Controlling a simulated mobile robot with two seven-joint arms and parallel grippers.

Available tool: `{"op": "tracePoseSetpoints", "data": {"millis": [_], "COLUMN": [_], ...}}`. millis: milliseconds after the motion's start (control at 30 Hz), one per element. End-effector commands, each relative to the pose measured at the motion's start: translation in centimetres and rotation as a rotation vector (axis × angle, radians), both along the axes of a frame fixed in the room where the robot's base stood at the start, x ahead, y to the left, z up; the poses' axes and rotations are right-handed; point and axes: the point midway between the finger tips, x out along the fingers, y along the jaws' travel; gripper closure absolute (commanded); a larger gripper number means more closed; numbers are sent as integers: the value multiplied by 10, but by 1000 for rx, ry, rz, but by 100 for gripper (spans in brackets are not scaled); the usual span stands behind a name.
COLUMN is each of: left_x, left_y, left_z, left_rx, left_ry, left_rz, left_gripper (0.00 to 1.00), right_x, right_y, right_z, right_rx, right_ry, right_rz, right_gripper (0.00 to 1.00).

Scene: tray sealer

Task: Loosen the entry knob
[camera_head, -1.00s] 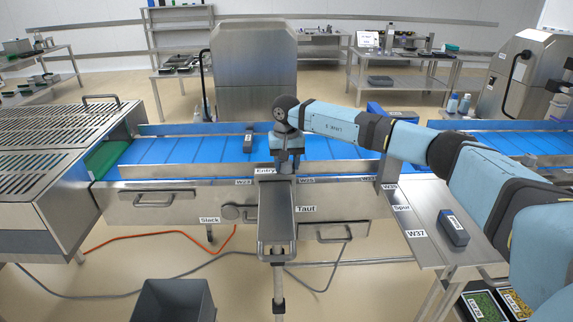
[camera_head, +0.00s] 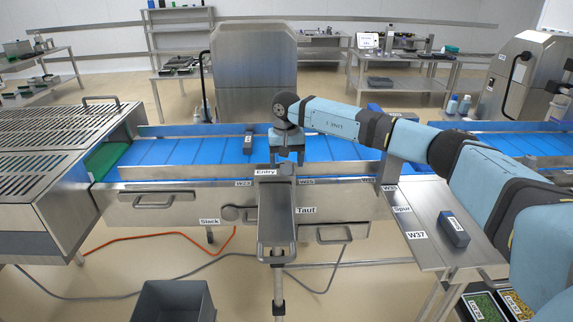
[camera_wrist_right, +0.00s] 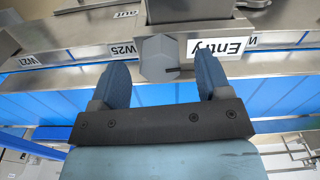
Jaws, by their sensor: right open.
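The entry knob is a grey faceted knob beside the "Entry" label (camera_head: 266,171), on the near rail of the blue conveyor. It shows small below my right gripper (camera_head: 290,157) in the head view. In the right wrist view the knob (camera_wrist_right: 158,58) has a short dark mark on its face and the label (camera_wrist_right: 218,48) lies to its right. The two blue fingers of my right gripper (camera_wrist_right: 162,82) are apart, one towards each side of the knob, with visible gaps. Nothing is held. My left gripper is out of view.
A narrow metal tray (camera_head: 276,230) stands out in front of the rail below the knob. "Slack" (camera_head: 209,221) and "Taut" (camera_head: 306,210) labels flank it. A dark block (camera_head: 248,143) sits on the belt to the left. Another block (camera_head: 453,228) lies on the right side shelf.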

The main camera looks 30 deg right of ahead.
Motion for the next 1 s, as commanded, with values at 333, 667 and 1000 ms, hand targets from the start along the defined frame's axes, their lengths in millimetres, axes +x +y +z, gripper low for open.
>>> {"op": "tracePoseSetpoints", "data": {"millis": [333, 667, 1000], "left_x": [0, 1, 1], "left_y": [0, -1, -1], "left_z": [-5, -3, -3], "left_rx": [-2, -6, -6], "left_ry": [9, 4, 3], "left_rz": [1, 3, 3], "left_gripper": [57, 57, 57], "right_x": [0, 0, 0], "right_y": [0, 0, 0], "right_z": [78, 122, 125], "right_rx": [1, 0, 0], "right_ry": [-4, -1, 0], "right_rz": [1, 0, 0], "right_gripper": [29, 29, 29]}}
